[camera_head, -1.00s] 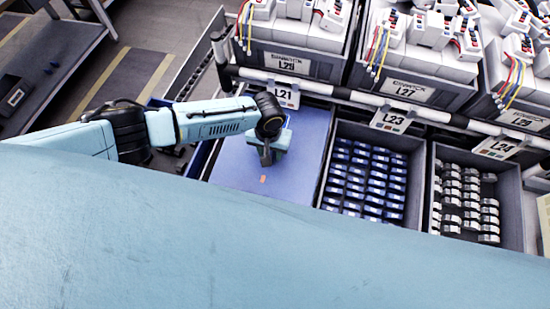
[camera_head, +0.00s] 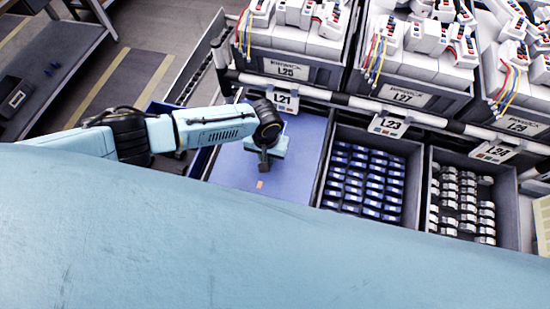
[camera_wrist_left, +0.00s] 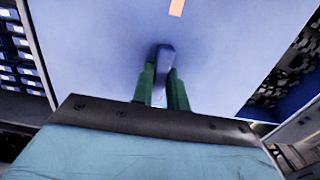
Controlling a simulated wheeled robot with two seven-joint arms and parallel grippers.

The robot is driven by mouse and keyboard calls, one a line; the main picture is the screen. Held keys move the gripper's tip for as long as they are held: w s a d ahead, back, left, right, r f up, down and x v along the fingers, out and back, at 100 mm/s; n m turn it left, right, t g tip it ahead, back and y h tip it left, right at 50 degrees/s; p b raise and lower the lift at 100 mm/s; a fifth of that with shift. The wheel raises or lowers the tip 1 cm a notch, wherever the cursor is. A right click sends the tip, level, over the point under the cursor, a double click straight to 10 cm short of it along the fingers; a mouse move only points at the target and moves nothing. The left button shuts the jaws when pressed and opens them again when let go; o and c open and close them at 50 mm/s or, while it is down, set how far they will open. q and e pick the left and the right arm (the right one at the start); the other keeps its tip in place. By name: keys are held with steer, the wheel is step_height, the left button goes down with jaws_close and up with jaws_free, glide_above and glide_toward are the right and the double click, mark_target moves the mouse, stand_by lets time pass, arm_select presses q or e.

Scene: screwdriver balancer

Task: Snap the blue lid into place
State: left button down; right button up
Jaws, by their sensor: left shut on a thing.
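My left gripper (camera_wrist_left: 163,88) has green fingers and is shut on a small dark blue piece (camera_wrist_left: 165,58), which looks like the blue lid. In the head view my left gripper (camera_head: 265,163) is over the flat blue surface (camera_head: 231,178) of the L21 bay. The gripper and wrist hide the held piece there. I cannot tell whether the piece touches the blue surface. A small orange mark (camera_head: 260,184) lies on that surface just in front of the gripper. My right gripper is not in view.
Right of the blue surface stands a bin (camera_head: 329,186) of several small blue parts. Farther right is a bin (camera_head: 510,204) of white parts. Behind them, grey crates (camera_head: 290,74) hold white devices with coloured wires. A rail with labels runs between.

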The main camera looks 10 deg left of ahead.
arm_select(q)
step_height(320, 180, up, 4)
steer(key=p, duration=0.2)
steer(key=shift+w+f+p, duration=0.1)
steer(key=shift+f+p, duration=0.1)
steer(key=shift+p, duration=0.15)
steer(key=shift+w+r, duration=0.1)
steer(key=shift+r, duration=0.1)
steer(key=shift+w+r, duration=0.1)
steer(key=shift+r, duration=0.75)
